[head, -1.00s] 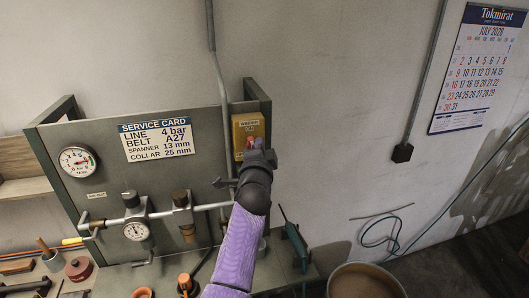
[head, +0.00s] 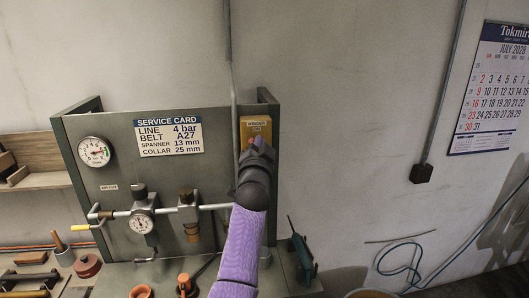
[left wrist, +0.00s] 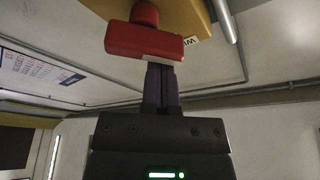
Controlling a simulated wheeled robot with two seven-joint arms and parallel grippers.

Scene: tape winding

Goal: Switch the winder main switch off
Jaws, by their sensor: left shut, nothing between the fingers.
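The yellow winder switch box (head: 262,127) is on the right part of the grey panel (head: 85,125). Its red switch handle (left wrist: 143,42) is large at the top of the left wrist view, a bar on a round red knob. In the head view only a little red shows beside my gripper. My left gripper (head: 258,146) is in front of the lower part of the box. Its fingers (left wrist: 161,85) are shut and empty, with the tips at the lower edge of the red handle. I cannot tell whether they touch it. My right gripper is not in view.
A pipe with a gauge (head: 142,222) and a regulator (head: 188,208) runs across the panel, left of my forearm. A service card (head: 168,135) and a pressure gauge (head: 94,152) are further left. A green-handled tool (head: 302,255) stands right of the arm.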

